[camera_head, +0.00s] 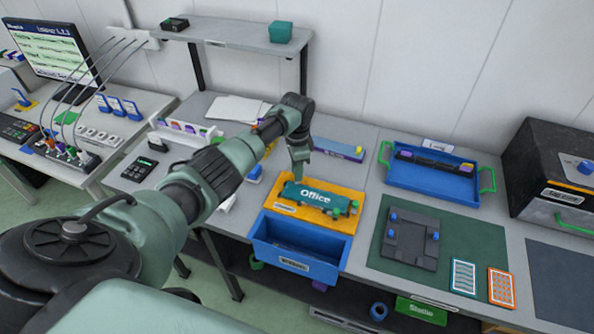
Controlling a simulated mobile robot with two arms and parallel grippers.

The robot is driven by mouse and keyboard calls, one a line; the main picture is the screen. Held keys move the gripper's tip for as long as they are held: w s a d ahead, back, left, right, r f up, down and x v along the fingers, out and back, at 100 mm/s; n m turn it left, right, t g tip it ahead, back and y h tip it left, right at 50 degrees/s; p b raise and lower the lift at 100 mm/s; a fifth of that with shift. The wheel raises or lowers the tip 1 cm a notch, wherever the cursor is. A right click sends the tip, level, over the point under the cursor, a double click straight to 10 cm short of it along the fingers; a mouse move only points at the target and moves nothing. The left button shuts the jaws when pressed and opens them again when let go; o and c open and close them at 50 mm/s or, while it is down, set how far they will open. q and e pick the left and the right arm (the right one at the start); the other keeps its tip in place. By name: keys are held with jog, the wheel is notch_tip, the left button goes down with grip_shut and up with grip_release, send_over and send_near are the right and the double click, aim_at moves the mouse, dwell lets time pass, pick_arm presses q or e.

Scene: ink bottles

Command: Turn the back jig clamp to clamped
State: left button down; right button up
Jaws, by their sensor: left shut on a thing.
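A dark jig plate (411,240) lies on the green mat (460,240) at the right, with small blue knobs at its left and right sides. I cannot tell which knob is the back clamp or how it is turned. My left gripper (299,174) points down, well left of this jig, at the upper left end of a teal piece marked "Office" (316,196). It appears shut on that piece; the fingertips are small and partly hidden. The teal piece lies over an orange tray (343,224). My right gripper is not in view.
A blue bin (300,250) stands in front of the orange tray. A blue tray with green handles (436,180) is behind the mat. Two patterned cards lie at the mat's front right. A black box (548,170) stands at the far right.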

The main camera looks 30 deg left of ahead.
pick_arm(q)
jog(key=shift+w+m, duration=0.1)
jog(key=shift+m, duration=1.8)
jog(key=c, duration=1.3)
grip_release()
jog(key=shift+c, duration=0.2)
jog(key=shift+r, duration=0.1)
notch_tip(320, 180, up, 8)
jog(key=shift+f+b, duration=0.15)
jog(key=shift+b, duration=0.75)
jog(key=shift+f, duration=0.15)
